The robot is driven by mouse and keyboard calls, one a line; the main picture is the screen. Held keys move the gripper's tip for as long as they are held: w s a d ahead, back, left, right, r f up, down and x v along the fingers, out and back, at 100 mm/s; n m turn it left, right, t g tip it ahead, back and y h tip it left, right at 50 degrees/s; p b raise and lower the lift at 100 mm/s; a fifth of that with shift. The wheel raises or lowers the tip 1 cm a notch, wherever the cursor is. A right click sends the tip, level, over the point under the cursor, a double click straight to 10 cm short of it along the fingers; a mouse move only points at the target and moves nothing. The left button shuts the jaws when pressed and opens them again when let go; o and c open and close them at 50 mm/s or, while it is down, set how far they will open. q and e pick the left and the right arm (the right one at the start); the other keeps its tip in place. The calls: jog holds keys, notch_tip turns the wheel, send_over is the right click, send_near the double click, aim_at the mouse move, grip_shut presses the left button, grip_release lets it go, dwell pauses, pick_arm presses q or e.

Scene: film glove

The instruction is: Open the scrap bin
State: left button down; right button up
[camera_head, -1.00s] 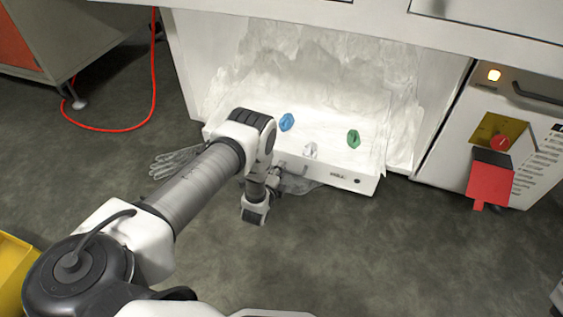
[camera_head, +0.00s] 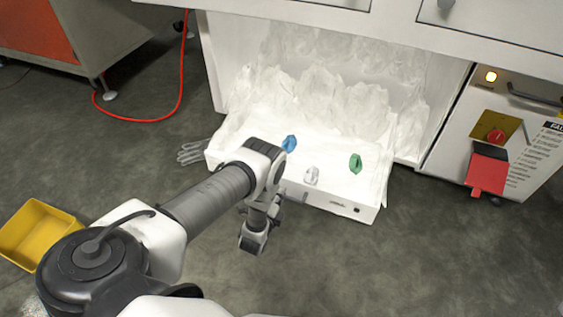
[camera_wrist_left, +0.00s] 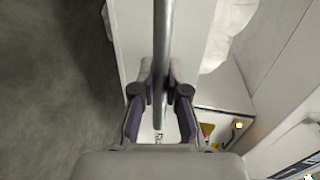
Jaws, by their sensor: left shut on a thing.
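The scrap bin (camera_head: 345,206) is a white drawer-like bin that stands out from under the white cabinet, its top open and crumpled clear film inside. A blue piece (camera_head: 289,143), a green piece (camera_head: 356,163) and a clear piece (camera_head: 311,175) lie in it. My left gripper (camera_head: 276,203) is at the bin's front, and my arm hides part of that front. In the left wrist view, my left gripper (camera_wrist_left: 160,76) is shut on the grey bar handle (camera_wrist_left: 163,30), which runs between its fingers. My right gripper is not in view.
A grey glove (camera_head: 194,152) lies on the floor left of the bin. A yellow tub (camera_head: 38,233) stands at the left. A red hose (camera_head: 150,119) crosses the floor at upper left. A machine with a red knob (camera_head: 496,136) stands at right. The front floor is clear.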

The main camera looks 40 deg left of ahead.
pick_arm(q)
jog(key=c, duration=1.2)
grip_release()
jog(key=v, duration=1.2)
jog(key=shift+s, duration=0.1)
